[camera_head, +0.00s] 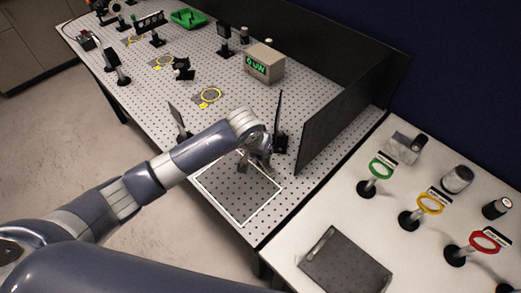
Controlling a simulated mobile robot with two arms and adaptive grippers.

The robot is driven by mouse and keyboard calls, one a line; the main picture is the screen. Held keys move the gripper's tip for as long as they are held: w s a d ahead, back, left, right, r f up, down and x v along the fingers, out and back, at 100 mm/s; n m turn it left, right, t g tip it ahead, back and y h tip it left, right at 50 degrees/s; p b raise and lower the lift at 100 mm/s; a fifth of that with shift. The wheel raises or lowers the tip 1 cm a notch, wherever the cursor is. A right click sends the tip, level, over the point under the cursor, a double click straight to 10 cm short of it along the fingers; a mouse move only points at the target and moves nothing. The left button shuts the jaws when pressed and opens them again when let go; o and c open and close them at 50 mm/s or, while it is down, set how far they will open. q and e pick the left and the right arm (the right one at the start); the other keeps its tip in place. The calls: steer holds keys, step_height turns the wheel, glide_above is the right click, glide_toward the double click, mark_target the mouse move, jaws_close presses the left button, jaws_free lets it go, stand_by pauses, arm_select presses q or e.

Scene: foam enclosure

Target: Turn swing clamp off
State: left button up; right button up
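My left arm comes in from the left, and its gripper (262,163) points down over the far edge of a white-outlined square (240,195) on the perforated table. The gripper is small and dark here, partly hidden by the wrist, and I cannot tell whether it is open or shut. A small dark shape (243,160) shows beside it; I cannot tell if this is the swing clamp or part of the gripper. A thin black plate on a post (279,118) stands just behind the gripper. No clamp is clearly recognizable. My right gripper is not in view.
A tilted plate (177,117) stands left of my wrist. A black panel (330,125) rises to the right. A box with green digits (264,64) stands behind. Green (381,164), yellow (431,202) and red (485,241) rings and a dark plate (345,262) occupy the right table.

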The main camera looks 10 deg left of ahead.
arm_select(q)
steer(key=o, duration=1.1)
steer(key=shift+c, duration=0.2)
steer(key=v, duration=1.2)
